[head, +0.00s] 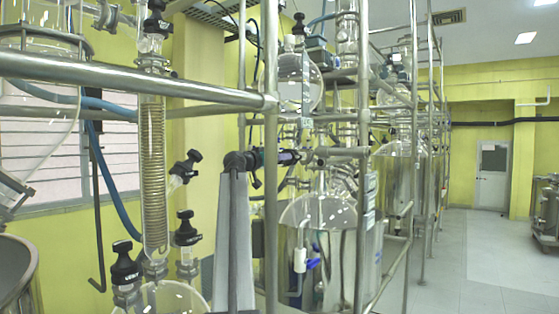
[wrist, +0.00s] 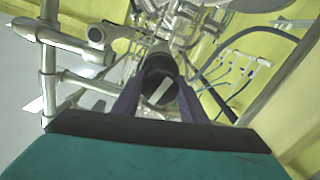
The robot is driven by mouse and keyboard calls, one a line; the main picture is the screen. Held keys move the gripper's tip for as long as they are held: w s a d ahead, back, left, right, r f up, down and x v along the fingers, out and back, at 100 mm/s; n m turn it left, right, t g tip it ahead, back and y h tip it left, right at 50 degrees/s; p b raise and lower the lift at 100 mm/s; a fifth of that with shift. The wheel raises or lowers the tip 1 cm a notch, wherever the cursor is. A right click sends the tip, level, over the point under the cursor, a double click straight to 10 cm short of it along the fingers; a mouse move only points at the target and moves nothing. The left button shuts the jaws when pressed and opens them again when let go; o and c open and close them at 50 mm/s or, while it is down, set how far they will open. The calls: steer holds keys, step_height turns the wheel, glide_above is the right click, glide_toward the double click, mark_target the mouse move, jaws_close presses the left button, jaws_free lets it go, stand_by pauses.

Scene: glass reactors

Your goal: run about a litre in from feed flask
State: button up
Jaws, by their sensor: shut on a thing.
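My gripper (wrist: 160,78) is shut on a black valve knob (wrist: 161,92) with a pale stripe across its face. The knob sits between the two dark purple fingers in the wrist view. In the head view my gripper (head: 286,157) reaches right, just below a round glass flask (head: 299,82) that looks like the feed flask. The knob itself is too small to make out there. The level in this flask cannot be read. A large glass reactor vessel (head: 322,212) stands below, partly hidden by steel posts.
Steel frame rails (head: 130,78) cross close in front, and an upright post (head: 270,190) stands beside my arm. A coiled condenser (head: 153,175) and several black-capped valves (head: 125,262) are at left. Open floor (head: 485,255) lies at right.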

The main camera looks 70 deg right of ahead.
steer(key=o, duration=1.1)
steer(key=shift+f, duration=0.1)
steer(key=shift+c, duration=0.2)
steer(key=shift+a, duration=0.1)
steer(key=b+v, duration=0.2)
steer(key=v, duration=1.1)
steer(key=shift+a, duration=0.3)
steer(key=shift+w, duration=0.1)
